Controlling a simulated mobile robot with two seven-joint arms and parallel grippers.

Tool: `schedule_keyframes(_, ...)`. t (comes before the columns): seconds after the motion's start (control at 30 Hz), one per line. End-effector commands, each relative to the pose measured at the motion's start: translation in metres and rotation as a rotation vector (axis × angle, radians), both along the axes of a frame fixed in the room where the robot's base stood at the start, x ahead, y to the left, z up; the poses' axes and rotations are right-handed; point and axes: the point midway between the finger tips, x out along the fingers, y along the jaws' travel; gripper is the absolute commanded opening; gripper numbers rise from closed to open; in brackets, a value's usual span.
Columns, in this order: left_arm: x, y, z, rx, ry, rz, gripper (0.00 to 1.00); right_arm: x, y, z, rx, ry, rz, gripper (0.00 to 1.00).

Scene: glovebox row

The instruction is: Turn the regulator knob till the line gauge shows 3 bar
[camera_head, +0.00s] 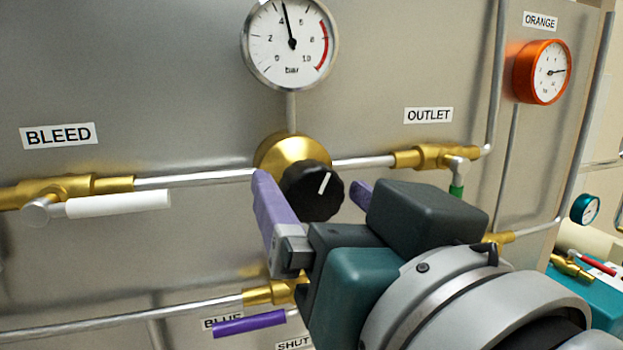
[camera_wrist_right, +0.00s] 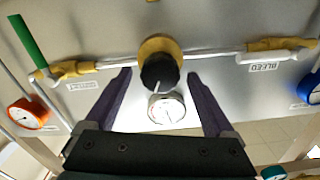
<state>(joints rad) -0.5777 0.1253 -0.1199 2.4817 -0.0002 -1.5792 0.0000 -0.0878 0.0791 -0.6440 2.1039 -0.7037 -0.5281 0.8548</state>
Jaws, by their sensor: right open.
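The regulator knob (camera_head: 311,191) is black with a white pointer line, tilted slightly right of upright, on a round brass regulator body (camera_head: 283,151). The line gauge (camera_head: 289,42) is white-faced and sits above it; its needle points close to the 4 mark. My right gripper (camera_head: 309,184) is open, its purple fingers on either side of the knob. In the right wrist view the knob (camera_wrist_right: 160,70) lies between the fingertips with a gap on both sides. The gauge (camera_wrist_right: 166,108) also shows there. My left gripper is out of view.
A pipe runs left to the BLEED valve with a white handle (camera_head: 118,203) and right to the OUTLET valve with a green handle (camera_head: 457,190). A purple handle (camera_head: 249,323) is below. An orange gauge (camera_head: 541,72) hangs at the right.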

Motion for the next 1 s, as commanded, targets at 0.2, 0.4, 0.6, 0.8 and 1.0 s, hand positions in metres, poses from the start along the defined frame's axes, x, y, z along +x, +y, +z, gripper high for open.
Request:
schedule_keyframes(0.2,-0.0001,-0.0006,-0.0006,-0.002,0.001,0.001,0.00,-0.0014,0.0005,-0.0003,-0.001,0.001,-0.001,0.89)
schedule_keyframes(0.4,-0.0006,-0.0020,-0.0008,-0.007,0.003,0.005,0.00,-0.0013,0.0003,-0.0003,-0.001,0.001,-0.001,0.81)
schedule_keyframes(0.6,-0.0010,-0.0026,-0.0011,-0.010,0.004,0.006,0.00,-0.0013,0.0003,-0.0003,-0.001,0.001,-0.001,0.58)
schedule_keyframes(0.8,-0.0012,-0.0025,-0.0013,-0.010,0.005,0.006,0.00,-0.0013,0.0003,-0.0003,-0.001,0.001,-0.001,0.36)
schedule_keyframes(1.0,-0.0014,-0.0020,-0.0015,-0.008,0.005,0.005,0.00,-0.0012,0.0003,-0.0003,-0.001,0.001,-0.001,0.13)
